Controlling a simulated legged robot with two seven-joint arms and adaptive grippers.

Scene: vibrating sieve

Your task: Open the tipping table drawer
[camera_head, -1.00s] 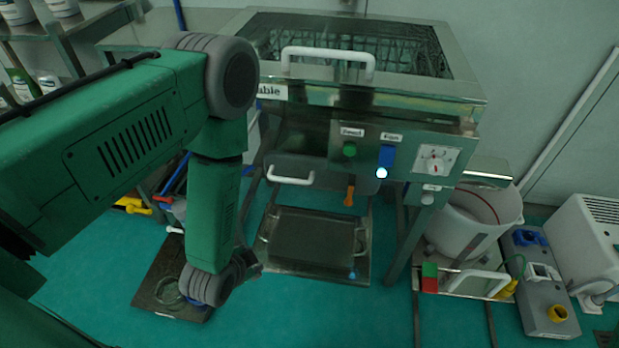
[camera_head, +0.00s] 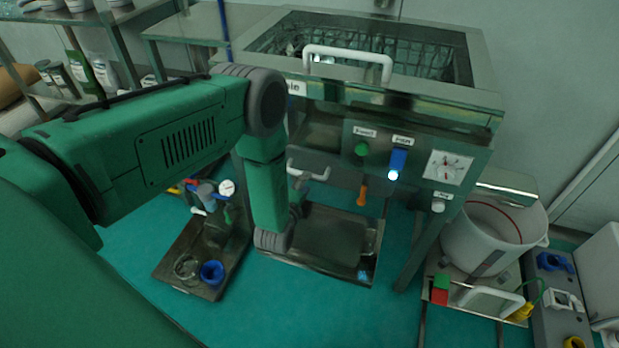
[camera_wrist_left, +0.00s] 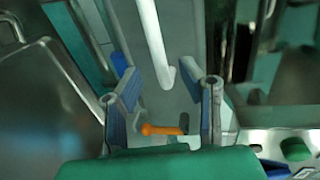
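The tipping table (camera_head: 400,97) is a steel machine with a label ending in "ble" and a large white handle (camera_head: 347,52) on its upper front. A smaller white handle (camera_head: 318,175) sits lower on its front, partly hidden by my arm. My left gripper (camera_head: 300,190) is close to this lower handle. In the left wrist view, my left gripper (camera_wrist_left: 164,108) is open, with a blue-padded finger on each side. A white bar (camera_wrist_left: 155,45) lies ahead, between the fingers in the picture; contact cannot be told. My right gripper is not in view.
An orange lever (camera_head: 362,193), green knob (camera_head: 362,149) and blue switch (camera_head: 398,160) are on the machine's front. A dark tray (camera_head: 330,240) lies below. A white bucket (camera_head: 490,240) stands right. A floor plate (camera_head: 190,245) with small items lies left.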

